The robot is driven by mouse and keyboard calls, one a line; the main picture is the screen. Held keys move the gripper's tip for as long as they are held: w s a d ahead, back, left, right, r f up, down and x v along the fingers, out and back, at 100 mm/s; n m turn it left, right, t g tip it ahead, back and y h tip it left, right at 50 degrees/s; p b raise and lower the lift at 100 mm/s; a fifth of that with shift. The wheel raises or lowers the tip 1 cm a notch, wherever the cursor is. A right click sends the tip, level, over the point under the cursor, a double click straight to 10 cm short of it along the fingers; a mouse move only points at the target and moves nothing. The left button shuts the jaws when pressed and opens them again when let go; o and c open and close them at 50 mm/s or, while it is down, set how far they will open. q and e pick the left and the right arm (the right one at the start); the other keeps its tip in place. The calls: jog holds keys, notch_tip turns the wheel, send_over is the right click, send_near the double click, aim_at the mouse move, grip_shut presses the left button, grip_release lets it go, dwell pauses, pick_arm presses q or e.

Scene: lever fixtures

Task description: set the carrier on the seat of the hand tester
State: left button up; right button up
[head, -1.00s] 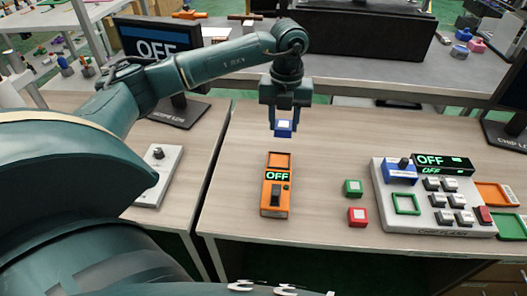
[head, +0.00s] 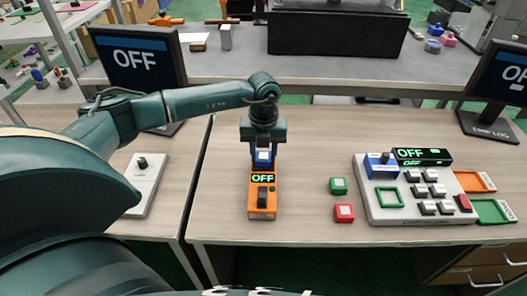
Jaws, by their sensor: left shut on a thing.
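The hand tester (head: 262,212) is an orange handheld box lying on the table, with a dark switch and a green display reading OFF. Its seat is at its far end and is mostly hidden behind the carrier and my gripper. The carrier (head: 263,157) is a small blue block with a white top. My left gripper (head: 263,152) points down and is shut on the carrier, right at the seat end of the tester. I cannot tell whether the carrier touches the seat or hovers just above it. My right gripper is not in view.
A green block (head: 338,186) and a red block (head: 344,213) lie right of the tester. Further right is a white panel (head: 405,215) with keys, a blue lever unit and an OFF display. Orange and green trays adjoin it. Two monitors stand behind. Table between tester and blocks is clear.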

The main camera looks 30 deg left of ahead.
aim_at(263, 156)
pick_arm(q)
jog(key=shift+f, duration=0.1)
jog(key=o, duration=0.9)
jog(key=shift+o, duration=0.2)
notch_tip(263, 156, up, 12)
dwell(0.4)
